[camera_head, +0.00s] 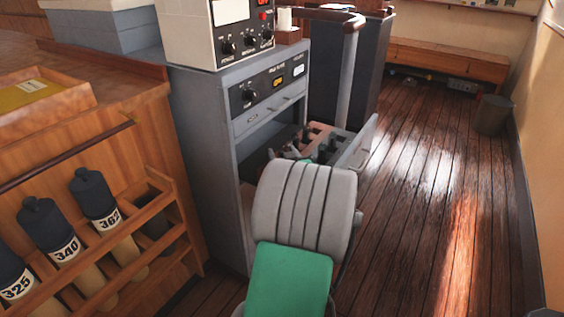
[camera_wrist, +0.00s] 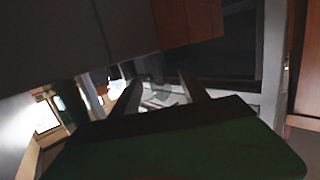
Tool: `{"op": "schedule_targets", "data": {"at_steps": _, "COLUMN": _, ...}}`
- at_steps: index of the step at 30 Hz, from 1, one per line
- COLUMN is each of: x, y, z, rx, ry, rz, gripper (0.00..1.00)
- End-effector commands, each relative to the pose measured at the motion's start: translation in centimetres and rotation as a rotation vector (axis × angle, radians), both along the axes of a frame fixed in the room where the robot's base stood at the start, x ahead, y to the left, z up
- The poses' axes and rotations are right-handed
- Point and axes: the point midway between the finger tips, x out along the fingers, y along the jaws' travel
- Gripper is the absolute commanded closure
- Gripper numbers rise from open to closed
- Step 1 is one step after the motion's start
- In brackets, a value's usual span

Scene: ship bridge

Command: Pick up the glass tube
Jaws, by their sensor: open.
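No glass tube can be made out for certain in either view. The open drawer (camera_head: 358,148) of the grey cabinet holds a light brown divided insert and small dark and reddish items, too small to name. In the wrist view, pale, glassy-looking shapes (camera_wrist: 162,97) show between and beyond the fingers, too dim to identify. My gripper (camera_wrist: 160,88) is open, its two dark fingers apart, with nothing visibly held between them. In the head view my arm covers the front of the drawer and hides most of the gripper.
The grey cabinet (camera_head: 205,150) carries an instrument box (camera_head: 215,35) on top. A wooden rack (camera_head: 150,215) with numbered dark-capped cylinders stands at left. A pedestal with a grey post (camera_head: 348,75) is behind the drawer. The plank floor (camera_head: 430,190) at right is clear up to a bin (camera_head: 493,115).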

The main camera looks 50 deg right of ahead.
Motion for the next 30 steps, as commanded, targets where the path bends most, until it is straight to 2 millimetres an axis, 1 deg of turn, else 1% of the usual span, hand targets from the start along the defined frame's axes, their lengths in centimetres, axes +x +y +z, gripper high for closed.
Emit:
{"op": "schedule_targets", "data": {"at_steps": 2, "x": 0.59, "y": -0.36, "z": -0.16, "rx": 0.001, "ry": -0.001, "rz": 0.002, "gripper": 0.48}}
{"op": "schedule_targets", "data": {"at_steps": 8, "x": 0.60, "y": -0.46, "z": -0.08, "rx": 0.001, "ry": -0.001, "rz": 0.000, "gripper": 0.48}}
{"op": "schedule_targets", "data": {"at_steps": 27, "x": 0.57, "y": -0.45, "z": -0.08, "rx": 0.001, "ry": -0.001, "rz": 0.000, "gripper": 0.99}}
{"op": "schedule_targets", "data": {"at_steps": 30, "x": 0.56, "y": -0.44, "z": -0.08, "rx": 0.001, "ry": -0.001, "rz": 0.000, "gripper": 1.00}}
